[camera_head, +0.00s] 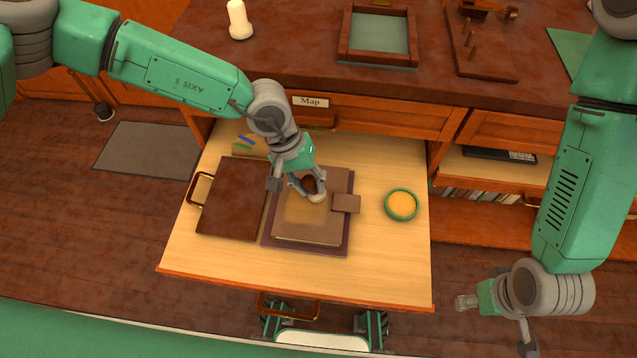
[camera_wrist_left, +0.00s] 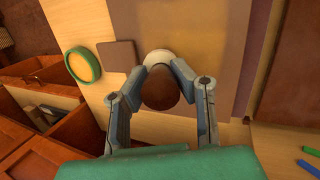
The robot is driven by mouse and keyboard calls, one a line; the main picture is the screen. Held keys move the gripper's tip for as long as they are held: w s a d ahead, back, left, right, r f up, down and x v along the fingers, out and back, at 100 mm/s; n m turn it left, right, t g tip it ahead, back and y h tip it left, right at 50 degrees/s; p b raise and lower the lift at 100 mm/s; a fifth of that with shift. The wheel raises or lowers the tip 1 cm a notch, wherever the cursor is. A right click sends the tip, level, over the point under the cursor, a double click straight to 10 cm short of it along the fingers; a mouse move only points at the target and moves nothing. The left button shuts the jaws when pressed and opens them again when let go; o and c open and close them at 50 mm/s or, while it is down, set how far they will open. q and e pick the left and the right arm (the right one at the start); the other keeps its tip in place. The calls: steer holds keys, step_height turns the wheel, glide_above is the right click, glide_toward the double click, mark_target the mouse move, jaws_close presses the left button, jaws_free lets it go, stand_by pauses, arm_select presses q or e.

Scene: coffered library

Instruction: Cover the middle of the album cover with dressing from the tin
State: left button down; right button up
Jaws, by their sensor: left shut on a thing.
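The album (camera_head: 284,234) lies flat on the pale pull-out board, its brown cover facing up. A lighter, yellowish patch (camera_head: 305,212) shows on the middle of the cover. My left gripper (camera_head: 307,188) is shut on a brown-handled applicator (camera_wrist_left: 160,93) with a pale round pad (camera_wrist_left: 160,56). The pad is over the cover's far part; whether it touches is unclear. The green-rimmed tin (camera_head: 401,205) of yellow dressing stands open right of the album; it also shows in the left wrist view (camera_wrist_left: 83,65). My right gripper (camera_head: 497,325) is open and empty, off the board.
A small brown block (camera_head: 346,203) sits at the album's right edge. A dark brown panel with a brass-coloured handle (camera_head: 232,198) lies left of the album. A candle (camera_head: 239,20) and framed tray (camera_head: 345,48) stand on the desk behind. The board's front is clear.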

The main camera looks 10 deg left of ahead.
mark_target(289, 198)
arm_select(q)
steer(key=shift+a+p, duration=0.65)
steer(key=shift+a, duration=2.75)
step_height(289, 198, up, 6)
steer(key=p, duration=0.4)
steer(key=shift+w+p, duration=0.1)
steer(key=shift+p, duration=0.25)
step_height(289, 198, up, 3)
steer(key=shift+p, duration=1.1)
steer(key=shift+d, duration=0.1)
